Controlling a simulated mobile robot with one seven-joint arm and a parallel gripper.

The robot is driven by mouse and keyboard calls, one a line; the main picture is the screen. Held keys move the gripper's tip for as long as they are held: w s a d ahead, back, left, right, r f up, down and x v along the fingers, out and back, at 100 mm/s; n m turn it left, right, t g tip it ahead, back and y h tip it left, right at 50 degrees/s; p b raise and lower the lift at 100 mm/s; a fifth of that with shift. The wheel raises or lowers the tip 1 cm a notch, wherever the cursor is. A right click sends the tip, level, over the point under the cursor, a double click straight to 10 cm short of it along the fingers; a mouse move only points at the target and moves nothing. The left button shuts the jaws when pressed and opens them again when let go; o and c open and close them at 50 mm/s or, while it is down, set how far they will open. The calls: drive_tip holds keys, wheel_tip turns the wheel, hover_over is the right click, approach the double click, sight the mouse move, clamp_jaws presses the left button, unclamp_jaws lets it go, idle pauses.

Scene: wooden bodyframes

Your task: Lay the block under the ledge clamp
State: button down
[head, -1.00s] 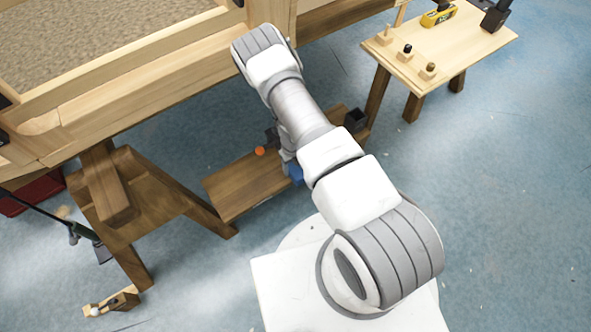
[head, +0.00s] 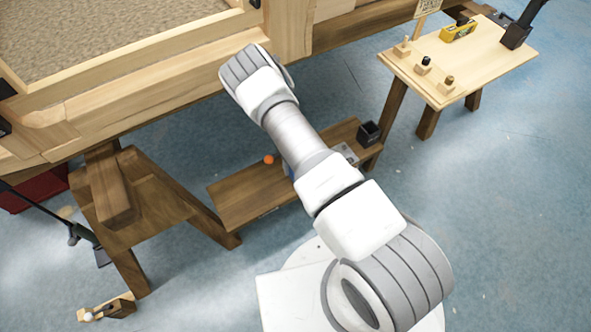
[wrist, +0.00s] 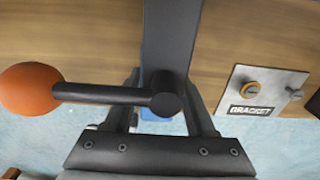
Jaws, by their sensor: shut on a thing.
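The ledge clamp shows in the wrist view as a dark upright bar (wrist: 172,40) with a side lever ending in an orange ball (wrist: 30,89). The orange ball (head: 268,159) also shows in the head view, over the low wooden ledge (head: 235,203). My gripper (wrist: 160,112) is shut on a blue block (wrist: 150,114), of which only a small part shows behind the clamp. The clamp bar and lever cross in front of my fingers. The block's seating against the ledge is hidden. My arm covers the gripper in the head view.
A metal plate (wrist: 262,92) labelled BRACKET, with a brass ring and screws, lies on the ledge right of the clamp. A black open box (head: 369,133) stands at the ledge's right end. A small table (head: 470,65) with pegs stands farther right.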

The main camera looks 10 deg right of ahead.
drive_tip(key=shift+w, duration=0.1)
drive_tip(key=shift+c, duration=0.8)
unclamp_jaws()
wheel_tip(320, 180, up, 34)
drive_tip(key=p, duration=1.1)
